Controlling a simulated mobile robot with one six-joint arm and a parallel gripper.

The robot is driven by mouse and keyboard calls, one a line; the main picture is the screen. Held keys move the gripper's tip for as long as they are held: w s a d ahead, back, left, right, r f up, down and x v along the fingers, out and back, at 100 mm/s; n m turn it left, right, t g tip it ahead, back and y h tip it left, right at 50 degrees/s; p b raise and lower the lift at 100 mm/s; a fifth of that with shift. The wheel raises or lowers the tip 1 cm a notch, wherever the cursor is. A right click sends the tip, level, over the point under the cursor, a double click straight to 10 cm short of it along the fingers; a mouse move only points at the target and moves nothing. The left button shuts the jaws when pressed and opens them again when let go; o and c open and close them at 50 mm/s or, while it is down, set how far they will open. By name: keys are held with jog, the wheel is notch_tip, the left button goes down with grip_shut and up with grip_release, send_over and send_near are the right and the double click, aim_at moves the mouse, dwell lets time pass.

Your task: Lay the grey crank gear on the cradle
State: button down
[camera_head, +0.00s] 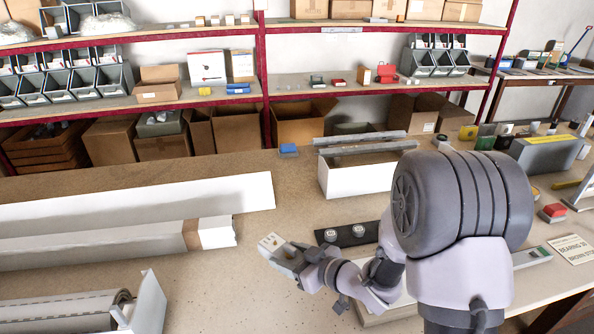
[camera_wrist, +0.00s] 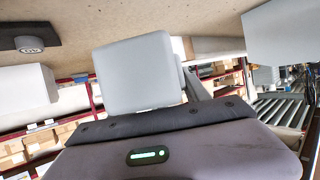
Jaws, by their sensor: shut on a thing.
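My gripper (camera_head: 281,250) is low over the middle of the bench, shut on a pale, block-shaped part that I take as the grey crank gear (camera_head: 271,242). A black plate (camera_head: 350,234) with two round grey pieces lies to the right of my gripper. It also shows in the wrist view (camera_wrist: 12,32). I cannot tell for certain which thing is the cradle.
A white open box (camera_head: 355,178) with grey profiles across it stands behind the plate. Long white packages (camera_head: 130,203) lie at left. A grey roller tube (camera_head: 60,310) with a white end panel (camera_head: 148,306) is at the lower left. Loaded shelves (camera_head: 190,103) are behind.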

jog(key=w+d+r+m+t+h+b, duration=0.1)
jog(key=d+r+m+h, duration=0.3)
jog(key=d, duration=0.4)
jog(key=w+d+r+m+t+h+b, duration=0.1)
jog(key=w+d+r+m+t+h, duration=0.2)
jog(key=d, duration=0.5)
jog(key=r+m+h, duration=0.1)
jog(key=m+h, duration=0.1)
jog(key=h, duration=0.1)
jog(key=shift+w+d+r+m, duration=0.2)
jog(key=shift+r+m, duration=0.1)
jog(key=shift+r, duration=0.1)
